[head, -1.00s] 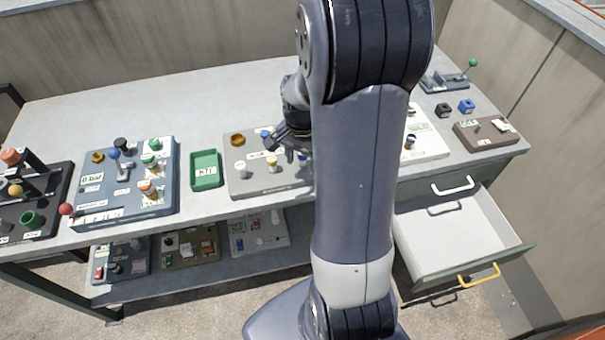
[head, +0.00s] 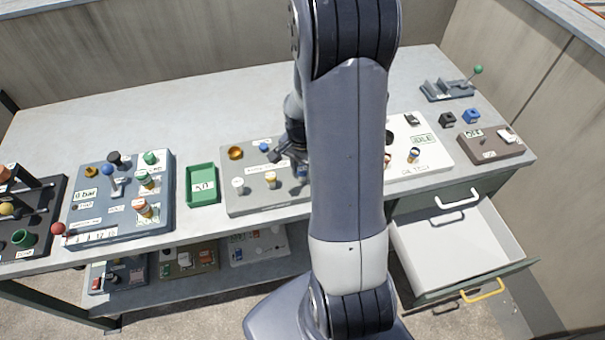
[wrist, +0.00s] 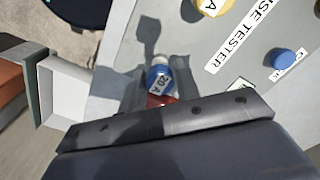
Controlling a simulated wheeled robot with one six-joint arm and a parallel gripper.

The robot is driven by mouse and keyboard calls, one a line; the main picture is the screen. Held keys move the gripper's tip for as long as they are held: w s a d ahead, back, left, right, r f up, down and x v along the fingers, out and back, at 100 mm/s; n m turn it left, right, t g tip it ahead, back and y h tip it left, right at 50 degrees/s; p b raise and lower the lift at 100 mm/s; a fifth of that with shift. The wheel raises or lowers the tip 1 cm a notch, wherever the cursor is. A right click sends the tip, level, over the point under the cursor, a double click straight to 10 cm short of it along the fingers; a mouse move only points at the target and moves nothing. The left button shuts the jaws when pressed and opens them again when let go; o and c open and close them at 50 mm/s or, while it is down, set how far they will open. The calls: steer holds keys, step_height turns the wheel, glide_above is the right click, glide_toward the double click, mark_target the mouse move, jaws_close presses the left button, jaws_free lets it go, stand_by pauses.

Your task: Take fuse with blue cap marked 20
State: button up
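The fuse with the blue cap marked 20 A (wrist: 160,80) shows in the wrist view, just beyond the dark bar of my gripper, with red below its label. Grey finger-like shapes lie on both sides of it, and the bar hides its near end. In the head view, a small blue-and-white part of it (head: 301,169) shows at the left edge of my arm, on the grey fuse tester panel (head: 235,205). My gripper (head: 290,158) is low over that panel, mostly hidden by my arm. I cannot tell whether its fingers touch the fuse.
White (head: 238,185) and yellow (head: 271,179) fuses stand to the left on the panel. A blue knob (wrist: 284,58) is to the right in the wrist view. A green tray (head: 202,194) lies left of the panel. An open drawer (head: 455,245) juts out at the right.

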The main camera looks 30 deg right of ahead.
steer(key=c, duration=0.6)
steer(key=shift+r, duration=0.1)
